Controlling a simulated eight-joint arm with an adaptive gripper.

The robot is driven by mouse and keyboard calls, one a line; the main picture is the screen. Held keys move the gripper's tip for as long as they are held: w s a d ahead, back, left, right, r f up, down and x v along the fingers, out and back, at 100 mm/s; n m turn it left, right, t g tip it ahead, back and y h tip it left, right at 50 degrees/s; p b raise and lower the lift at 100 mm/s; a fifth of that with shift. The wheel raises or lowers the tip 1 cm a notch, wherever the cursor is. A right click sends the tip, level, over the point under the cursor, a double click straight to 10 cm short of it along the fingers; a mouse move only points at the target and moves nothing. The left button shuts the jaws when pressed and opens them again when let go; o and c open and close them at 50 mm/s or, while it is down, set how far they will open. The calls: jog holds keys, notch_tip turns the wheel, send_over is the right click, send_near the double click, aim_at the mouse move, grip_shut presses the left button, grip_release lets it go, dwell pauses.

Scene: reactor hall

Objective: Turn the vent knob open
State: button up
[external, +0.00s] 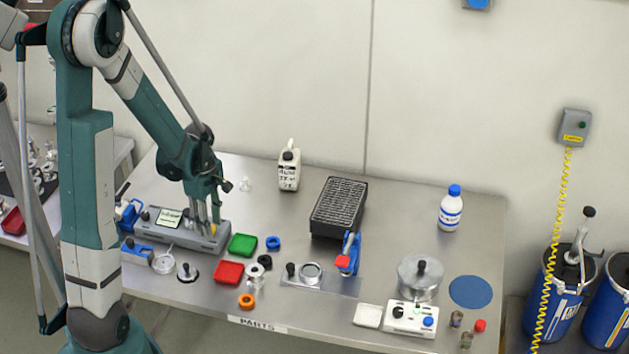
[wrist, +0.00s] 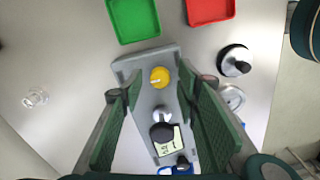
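A grey device (external: 165,229) with a small display stands at the left of the table, below my gripper. In the wrist view the device (wrist: 140,62) carries a round yellow knob (wrist: 160,77) with a pale mark on top. A silver post and a black ball knob (wrist: 161,132) stand nearer the display (wrist: 168,148). I cannot read which knob is the vent knob. My gripper (wrist: 160,90) is open and empty, its fingers on either side of the yellow knob in the picture. In the external view my gripper (external: 207,214) hides the device's right part and points down; contact cannot be told.
A green tray (external: 243,245) and a red tray (external: 229,272) lie close to the device's right. A black-knobbed disc (external: 187,273) is in front, blue holders (external: 128,213) at the left. A white jug (external: 289,170) stands behind. The table's back left is mostly clear.

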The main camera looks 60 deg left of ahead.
jog(key=shift+f, duration=0.25)
jog(key=c, duration=0.9)
